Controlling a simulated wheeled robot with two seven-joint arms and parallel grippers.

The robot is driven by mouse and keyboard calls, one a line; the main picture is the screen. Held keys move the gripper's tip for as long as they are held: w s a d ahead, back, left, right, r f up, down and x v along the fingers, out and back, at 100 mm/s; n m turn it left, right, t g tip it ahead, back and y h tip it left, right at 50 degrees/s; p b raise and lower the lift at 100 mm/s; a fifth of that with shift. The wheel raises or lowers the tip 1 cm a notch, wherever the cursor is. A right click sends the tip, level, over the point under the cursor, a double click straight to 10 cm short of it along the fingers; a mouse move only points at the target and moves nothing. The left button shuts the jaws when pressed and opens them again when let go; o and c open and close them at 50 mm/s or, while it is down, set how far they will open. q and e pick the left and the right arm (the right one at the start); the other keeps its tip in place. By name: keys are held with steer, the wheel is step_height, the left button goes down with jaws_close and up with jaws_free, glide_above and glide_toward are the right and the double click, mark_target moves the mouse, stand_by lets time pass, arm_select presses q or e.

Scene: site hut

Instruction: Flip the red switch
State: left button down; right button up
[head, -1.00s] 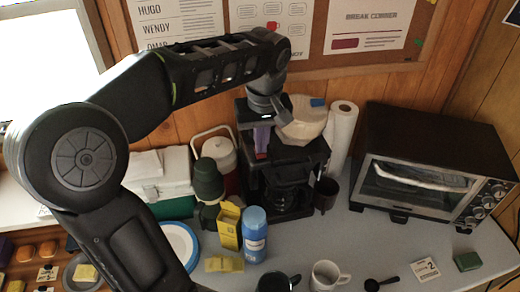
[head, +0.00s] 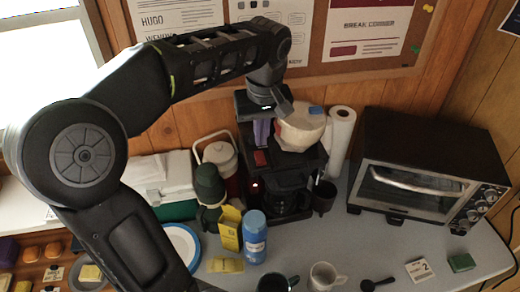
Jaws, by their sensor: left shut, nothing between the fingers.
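A black coffee maker (head: 314,160) stands at the back of the counter, with a glass carafe (head: 290,200) in its lower part. The red switch (head: 261,158) shows on the upper left of its front. My left gripper (head: 262,138) comes down from above, with purplish fingers shut and empty. Its tips are just above the switch in the picture, and I cannot tell whether they touch it. My right gripper is not in view.
A white filter basket (head: 301,128) sits on the coffee maker's top. A paper towel roll (head: 339,140) and toaster oven (head: 425,165) stand to the right. A blue can (head: 254,236), yellow box (head: 230,228), green flask (head: 209,185) and mugs (head: 323,277) stand nearby.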

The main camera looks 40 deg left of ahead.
arm_select(q)
steer(key=shift+r+p, duration=0.5)
steer(key=shift+r, duration=0.5)
